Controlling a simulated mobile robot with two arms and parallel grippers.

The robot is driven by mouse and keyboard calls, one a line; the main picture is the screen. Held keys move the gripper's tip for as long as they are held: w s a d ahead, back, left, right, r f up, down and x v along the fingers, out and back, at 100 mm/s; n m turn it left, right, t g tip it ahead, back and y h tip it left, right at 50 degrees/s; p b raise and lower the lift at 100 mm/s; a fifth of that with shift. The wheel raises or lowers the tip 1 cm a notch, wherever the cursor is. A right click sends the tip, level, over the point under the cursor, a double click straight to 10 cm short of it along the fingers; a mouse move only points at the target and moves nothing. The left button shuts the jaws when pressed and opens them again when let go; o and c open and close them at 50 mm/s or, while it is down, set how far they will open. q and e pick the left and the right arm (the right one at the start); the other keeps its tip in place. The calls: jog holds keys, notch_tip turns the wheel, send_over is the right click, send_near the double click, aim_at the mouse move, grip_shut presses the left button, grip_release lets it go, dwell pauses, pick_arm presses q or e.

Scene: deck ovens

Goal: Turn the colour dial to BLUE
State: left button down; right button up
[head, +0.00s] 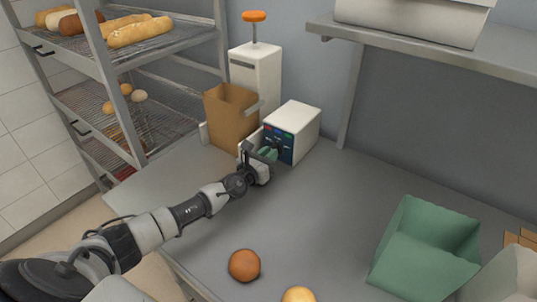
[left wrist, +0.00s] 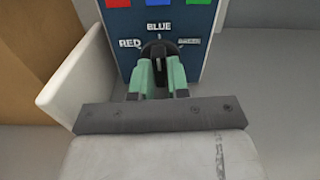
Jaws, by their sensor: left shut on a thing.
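The colour dial (left wrist: 157,51) is a black knob on the dark blue front panel of a white box (head: 306,120). In the left wrist view the label RED is at its left, BLUE above it, and a blurred label at its right. The knob stands roughly upright under BLUE; its exact pointer direction is hard to tell. My left gripper (head: 268,154) reaches the panel. In the left wrist view its green fingers (left wrist: 160,78) are shut on the knob from both sides and hide its lower part. My right gripper is not in view.
Red, blue and green squares sit above the labels. A brown paper bag (head: 231,118) and a white dispenser with an orange top (head: 256,72) stand left of and behind the box. Buns (head: 244,265) and a green bin (head: 425,250) are nearer. The middle counter is clear.

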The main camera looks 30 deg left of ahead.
pick_arm(q)
jog(key=shift+m, duration=0.4)
jog(key=c, duration=1.1)
grip_release()
jog(key=shift+s, duration=0.1)
jog(key=shift+s, duration=0.4)
jog(key=s, duration=0.3)
jog(key=s+a, duration=0.1)
jog(key=s, duration=0.4)
jog(key=shift+s+a+f, duration=0.1)
jog(key=shift+s+a, duration=0.1)
jog(key=shift+s, duration=0.7)
